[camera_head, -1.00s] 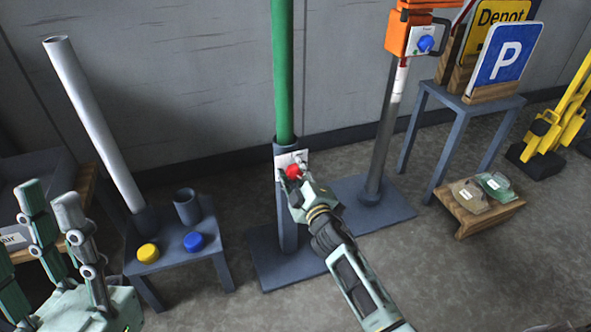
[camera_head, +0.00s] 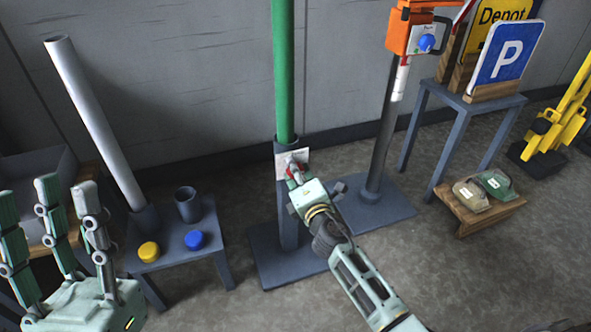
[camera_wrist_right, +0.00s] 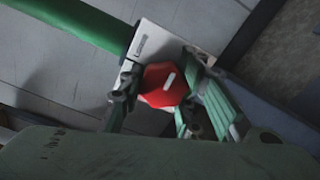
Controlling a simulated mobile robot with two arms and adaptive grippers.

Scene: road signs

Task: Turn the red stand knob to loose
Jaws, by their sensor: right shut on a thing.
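The red knob (camera_head: 292,168) is on the pale plate (camera_head: 285,158) of the stand that holds the green pole (camera_head: 284,70). In the head view my right gripper (camera_head: 296,176) covers most of the knob. In the right wrist view the red knob (camera_wrist_right: 165,86) shows a white mark on its face, and my right gripper's fingers are shut around its sides. The pale plate also shows there (camera_wrist_right: 170,48), with a label too small to read. My left gripper (camera_head: 64,200) is open and empty at the lower left, fingers spread.
A small table (camera_head: 172,232) at left holds a yellow cap, a blue cap and a cup. At right are an orange box (camera_head: 408,32) on a post, a sign table (camera_head: 463,100) and a wooden bench (camera_head: 478,213).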

